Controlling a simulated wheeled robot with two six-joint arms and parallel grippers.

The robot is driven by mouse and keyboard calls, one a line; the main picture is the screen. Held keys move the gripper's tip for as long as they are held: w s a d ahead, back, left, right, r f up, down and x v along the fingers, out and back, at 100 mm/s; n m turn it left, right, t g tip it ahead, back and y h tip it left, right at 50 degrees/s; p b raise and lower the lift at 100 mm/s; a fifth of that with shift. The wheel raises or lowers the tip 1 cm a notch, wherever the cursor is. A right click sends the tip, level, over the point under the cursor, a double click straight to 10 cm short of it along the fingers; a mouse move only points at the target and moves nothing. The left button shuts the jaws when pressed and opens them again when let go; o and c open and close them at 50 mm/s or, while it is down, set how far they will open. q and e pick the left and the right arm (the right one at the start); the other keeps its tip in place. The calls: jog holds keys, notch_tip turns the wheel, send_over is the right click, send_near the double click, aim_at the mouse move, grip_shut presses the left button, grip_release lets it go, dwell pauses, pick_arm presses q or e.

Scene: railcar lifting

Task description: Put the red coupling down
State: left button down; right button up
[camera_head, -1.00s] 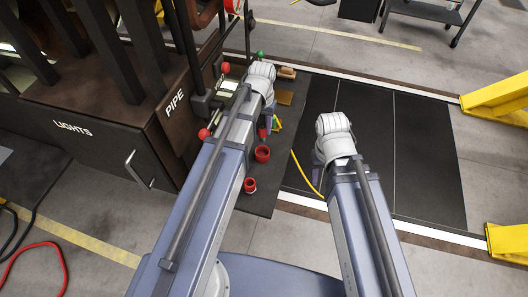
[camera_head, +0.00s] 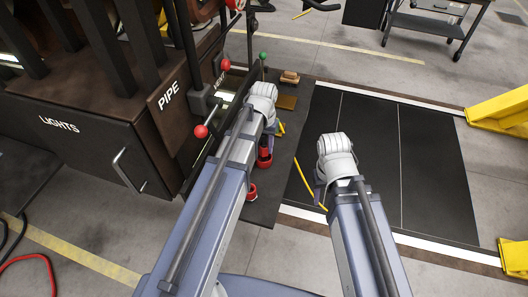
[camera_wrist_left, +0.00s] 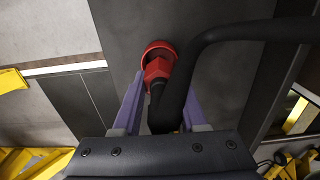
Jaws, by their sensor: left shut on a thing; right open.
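My left gripper (camera_head: 266,145) points down over the dark mat beside the railcar. In the left wrist view its purple fingers (camera_wrist_left: 160,100) are shut on the red coupling (camera_wrist_left: 158,70), at the end of a thick black hose. The coupling also shows in the head view (camera_head: 266,153), partly hidden by my wrist. A round red cup (camera_head: 264,166) is directly under the coupling; its rim shows in the left wrist view (camera_wrist_left: 158,47). I cannot tell if they touch. My right gripper (camera_head: 320,188) is open, mostly hidden behind its own wrist, over the black floor panel.
A second red cup (camera_head: 252,192) stands nearer on the mat (camera_head: 262,212). The dark railcar side (camera_head: 95,140) with red-knobbed levers is close on the left. A yellow line (camera_head: 305,180) runs beside the mat. The black floor panel (camera_head: 430,160) on the right is clear.

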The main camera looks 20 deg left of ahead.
pick_arm(q)
jog(key=shift+f, duration=0.65)
pick_arm(e)
jog(key=shift+f, duration=0.6)
jog(key=shift+f, duration=0.1)
pick_arm(q)
jog(key=shift+f+b, duration=0.25)
jog(key=shift+b, duration=0.1)
jog(key=shift+c, duration=2.2)
grip_release()
jog(key=shift+r, duration=0.1)
notch_tip(320, 180, up, 12)
jog(key=p, duration=1.2)
jog(key=shift+r+p, duration=0.25)
jog(key=shift+p, duration=0.05)
jog(key=s+d+m+y, duration=0.1)
jog(key=s+d+m, duration=0.2)
jog(key=s+d, duration=0.7)
jog(key=s, duration=0.4)
jog(key=shift+s+d, duration=0.25)
pick_arm(e)
notch_tip(320, 180, up, 12)
